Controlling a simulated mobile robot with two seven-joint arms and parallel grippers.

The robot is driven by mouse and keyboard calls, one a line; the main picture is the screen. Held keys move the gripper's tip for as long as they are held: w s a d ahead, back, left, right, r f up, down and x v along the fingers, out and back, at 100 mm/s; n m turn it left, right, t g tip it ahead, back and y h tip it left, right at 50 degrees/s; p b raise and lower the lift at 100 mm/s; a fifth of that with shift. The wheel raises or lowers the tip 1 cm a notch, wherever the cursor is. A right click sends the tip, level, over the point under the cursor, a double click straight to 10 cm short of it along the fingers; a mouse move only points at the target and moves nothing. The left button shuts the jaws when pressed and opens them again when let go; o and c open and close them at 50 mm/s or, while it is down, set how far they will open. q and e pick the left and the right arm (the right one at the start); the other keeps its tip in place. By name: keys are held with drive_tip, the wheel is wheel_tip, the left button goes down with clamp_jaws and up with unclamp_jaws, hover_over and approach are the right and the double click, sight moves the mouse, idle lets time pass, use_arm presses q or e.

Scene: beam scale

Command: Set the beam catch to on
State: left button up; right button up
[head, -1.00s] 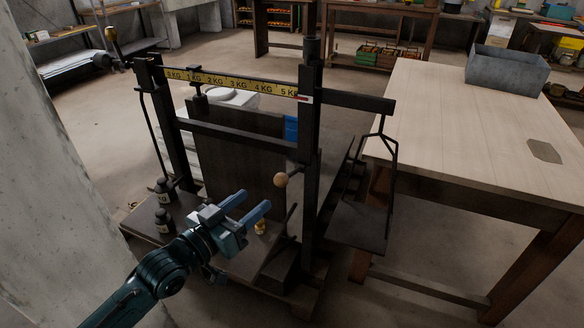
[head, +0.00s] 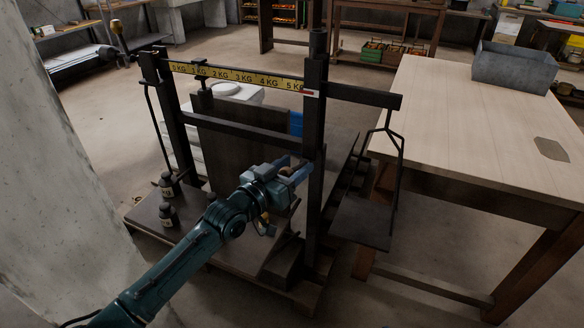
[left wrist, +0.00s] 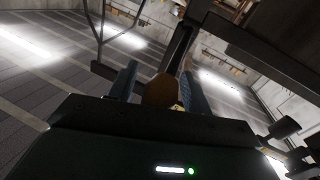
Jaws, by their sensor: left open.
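The beam scale has a dark frame and a yellow beam (head: 240,77) marked in KG. The catch lever's round wooden knob (left wrist: 161,90) shows in the left wrist view between my two blue fingers. In the head view the knob is hidden behind my left gripper. My left gripper (head: 295,170) is open, at the scale's right post (head: 314,200), with its fingers on either side of the knob. I cannot tell whether they touch it. The gripper also shows in the left wrist view (left wrist: 160,82). My right gripper is not in view.
A weight pan (head: 360,224) hangs from the beam's right end. Dark weights (head: 167,215) stand on the platform at the left. A wooden table (head: 470,135) with a grey metal bin (head: 514,72) stands to the right. A concrete pillar (head: 50,180) is close on the left.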

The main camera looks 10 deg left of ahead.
use_arm(q)
clamp_jaws()
idle(0.4)
drive_tip(key=shift+r, duration=0.1)
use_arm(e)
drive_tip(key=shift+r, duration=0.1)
